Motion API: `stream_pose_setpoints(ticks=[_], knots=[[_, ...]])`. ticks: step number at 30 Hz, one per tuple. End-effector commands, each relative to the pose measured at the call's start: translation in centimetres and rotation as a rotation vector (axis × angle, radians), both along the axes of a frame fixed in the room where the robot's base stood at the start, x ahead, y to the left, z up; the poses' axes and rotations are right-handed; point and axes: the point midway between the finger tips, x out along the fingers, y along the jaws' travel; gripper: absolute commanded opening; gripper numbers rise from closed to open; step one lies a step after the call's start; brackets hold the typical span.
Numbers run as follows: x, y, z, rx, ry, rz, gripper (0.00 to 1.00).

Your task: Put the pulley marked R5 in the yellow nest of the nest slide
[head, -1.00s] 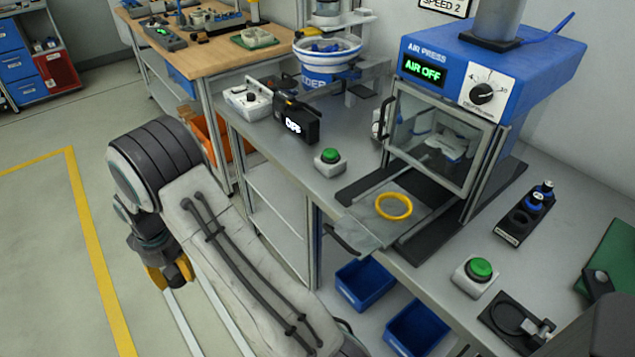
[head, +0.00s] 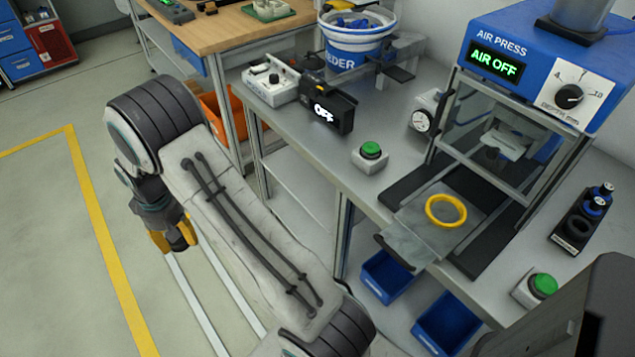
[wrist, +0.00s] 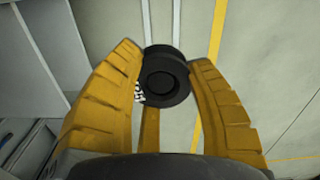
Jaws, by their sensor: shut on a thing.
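My gripper (head: 174,240) has yellow fingers and hangs over the floor, left of the bench. In the wrist view it is shut on a black pulley (wrist: 165,80), held between the fingertips. A white marking shows on the pulley's left side, too small and turned to read. The yellow nest (head: 446,210) is a ring on the grey nest slide (head: 410,238), which sticks out in front of the air press. The nest looks empty. My gripper is well apart from it.
The blue air press (head: 510,70) reads AIR OFF. Green buttons (head: 371,150) (head: 543,285) stand on either side of the slide. A black holder (head: 575,235) with blue-topped parts lies at right. Blue bins (head: 385,275) sit below the bench. The floor at left is open.

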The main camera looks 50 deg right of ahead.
Motion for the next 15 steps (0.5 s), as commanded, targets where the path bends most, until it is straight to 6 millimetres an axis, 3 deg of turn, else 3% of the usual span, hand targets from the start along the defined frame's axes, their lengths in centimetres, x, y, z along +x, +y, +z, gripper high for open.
stream_pose_setpoints(ticks=[8,15], knots=[[-0.2,-4.0,1.2,0.0,-0.002,-0.181,0.12],[-1.1,-8.8,2.5,-0.001,-0.002,-0.409,0.12]])
